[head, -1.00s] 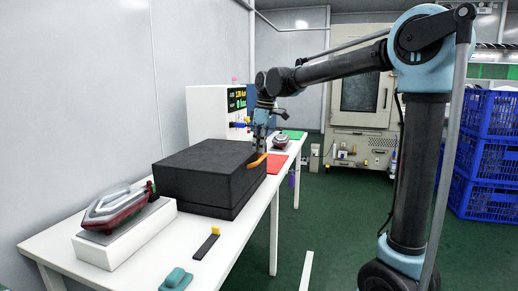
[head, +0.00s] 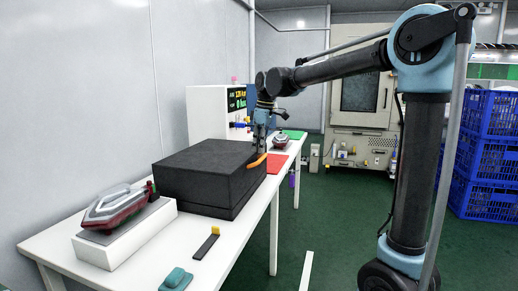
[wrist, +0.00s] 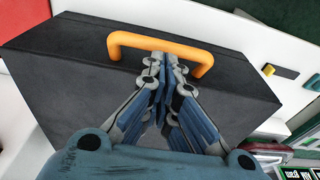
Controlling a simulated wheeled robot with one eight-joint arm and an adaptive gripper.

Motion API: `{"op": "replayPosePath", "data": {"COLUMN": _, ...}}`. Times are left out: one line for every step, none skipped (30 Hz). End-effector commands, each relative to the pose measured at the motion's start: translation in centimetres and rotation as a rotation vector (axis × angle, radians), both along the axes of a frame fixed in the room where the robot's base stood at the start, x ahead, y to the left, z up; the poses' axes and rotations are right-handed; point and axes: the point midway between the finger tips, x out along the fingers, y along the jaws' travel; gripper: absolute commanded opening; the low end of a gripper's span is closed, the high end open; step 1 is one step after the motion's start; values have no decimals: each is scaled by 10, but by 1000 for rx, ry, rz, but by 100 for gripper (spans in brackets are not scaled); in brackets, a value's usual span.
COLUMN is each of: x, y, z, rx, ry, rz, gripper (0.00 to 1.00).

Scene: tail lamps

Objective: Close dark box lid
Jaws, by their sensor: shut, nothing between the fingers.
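The dark box (head: 205,175) sits on the white table with its lid down flat on its body in the head view. The lid's top (wrist: 60,75) fills much of the wrist view. An orange handle (wrist: 125,38) stands on the lid near one edge; it also shows in the head view (head: 254,161). My gripper (wrist: 164,60) is shut and empty, with its fingertips beside the handle, over the lid. I cannot tell whether the fingertips touch the handle or lid. Part of the lid is hidden behind the gripper.
A red tail lamp (head: 115,207) rests on a white block (head: 125,240) at the near left. A black strip with a yellow end (head: 206,245) and a teal object (head: 175,279) lie at the table's front. A red mat (head: 278,165) and another lamp (head: 279,142) are beyond the box.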

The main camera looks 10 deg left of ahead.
Motion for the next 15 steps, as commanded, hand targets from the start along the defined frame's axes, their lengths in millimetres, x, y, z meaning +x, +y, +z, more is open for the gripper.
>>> {"op": "replayPosePath", "data": {"x": 0, "y": 0, "z": 0, "rx": 0, "ry": 0, "rz": 0, "gripper": 0}}
{"op": "replayPosePath", "data": {"x": 0, "y": 0, "z": 0, "rx": 0, "ry": 0, "rz": 0, "gripper": 0}}
{"op": "replayPosePath", "data": {"x": 0, "y": 0, "z": 0, "rx": 0, "ry": 0, "rz": 0, "gripper": 0}}
{"op": "replayPosePath", "data": {"x": 0, "y": 0, "z": 0, "rx": 0, "ry": 0, "rz": 0, "gripper": 0}}
{"op": "replayPosePath", "data": {"x": 0, "y": 0, "z": 0, "rx": 0, "ry": 0, "rz": 0, "gripper": 0}}
{"op": "replayPosePath", "data": {"x": 0, "y": 0, "z": 0, "rx": 0, "ry": 0, "rz": 0, "gripper": 0}}
{"op": "replayPosePath", "data": {"x": 0, "y": 0, "z": 0, "rx": 0, "ry": 0, "rz": 0, "gripper": 0}}
{"op": "replayPosePath", "data": {"x": 0, "y": 0, "z": 0, "rx": 0, "ry": 0, "rz": 0, "gripper": 0}}
{"op": "replayPosePath", "data": {"x": 0, "y": 0, "z": 2, "rx": 0, "ry": 0, "rz": 0, "gripper": 0}}
{"op": "replayPosePath", "data": {"x": 0, "y": -1, "z": 3, "rx": 0, "ry": 0, "rz": 0, "gripper": 0}}
{"op": "replayPosePath", "data": {"x": 0, "y": -1, "z": 5, "rx": 0, "ry": 0, "rz": 0, "gripper": 0}}
{"op": "replayPosePath", "data": {"x": 0, "y": -2, "z": 8, "rx": 0, "ry": 0, "rz": -1, "gripper": 0}}
{"op": "replayPosePath", "data": {"x": 0, "y": -3, "z": 11, "rx": 0, "ry": 0, "rz": -1, "gripper": 0}}
{"op": "replayPosePath", "data": {"x": 1, "y": -3, "z": 15, "rx": 0, "ry": 0, "rz": -1, "gripper": 0}}
{"op": "replayPosePath", "data": {"x": 1, "y": -5, "z": 21, "rx": 0, "ry": 0, "rz": -2, "gripper": 0}}
